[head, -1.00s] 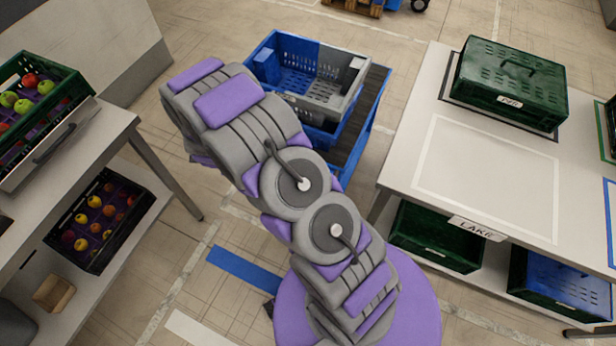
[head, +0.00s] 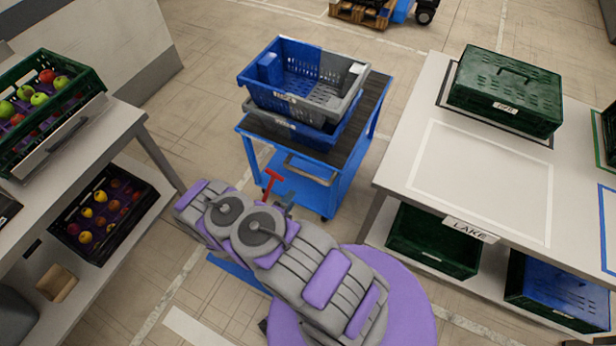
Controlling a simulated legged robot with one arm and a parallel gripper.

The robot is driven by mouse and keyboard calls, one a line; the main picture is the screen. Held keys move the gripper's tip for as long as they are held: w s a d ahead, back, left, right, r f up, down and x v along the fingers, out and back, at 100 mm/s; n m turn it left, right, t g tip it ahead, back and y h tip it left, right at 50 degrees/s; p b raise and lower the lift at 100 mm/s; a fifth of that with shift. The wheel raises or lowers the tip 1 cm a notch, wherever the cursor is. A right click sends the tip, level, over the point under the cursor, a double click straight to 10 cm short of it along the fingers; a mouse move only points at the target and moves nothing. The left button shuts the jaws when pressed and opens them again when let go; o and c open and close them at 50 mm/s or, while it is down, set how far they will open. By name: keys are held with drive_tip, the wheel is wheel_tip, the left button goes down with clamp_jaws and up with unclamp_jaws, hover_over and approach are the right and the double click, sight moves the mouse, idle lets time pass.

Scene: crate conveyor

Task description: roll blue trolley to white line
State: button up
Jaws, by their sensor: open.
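The blue trolley (head: 335,190) stands upright on the floor in the middle, with a dark top and a metal handle bar (head: 312,171) on its near side. Stacked blue and grey crates (head: 345,105) sit on it. My gripper (head: 279,190) shows only in part beyond my bent arm, as small red and blue-grey fingers spread apart. It appears short of the handle bar and empty. A thick white line (head: 192,327) lies on the floor at the bottom, partly cut off by the frame edge. A blue floor stripe (head: 232,270) lies just beyond it, partly hidden by my arm.
A table labelled LAKE (head: 400,178) stands close on the trolley's right, with a green lidded crate (head: 480,85) on top and crates below. A shelf with fruit crates (head: 140,118) is at left. Floor between shelf and trolley is open.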

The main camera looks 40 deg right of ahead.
drive_tip(key=s+d+r+b+x, duration=0.1)
drive_tip(key=b+x, duration=0.3)
drive_tip(key=x, duration=1.3)
drive_tip(key=shift+h+b, duration=0.3)
drive_tip(key=shift+b, duration=0.1)
drive_tip(key=shift+s, duration=0.2)
drive_tip(key=shift+c, duration=0.5)
clamp_jaws()
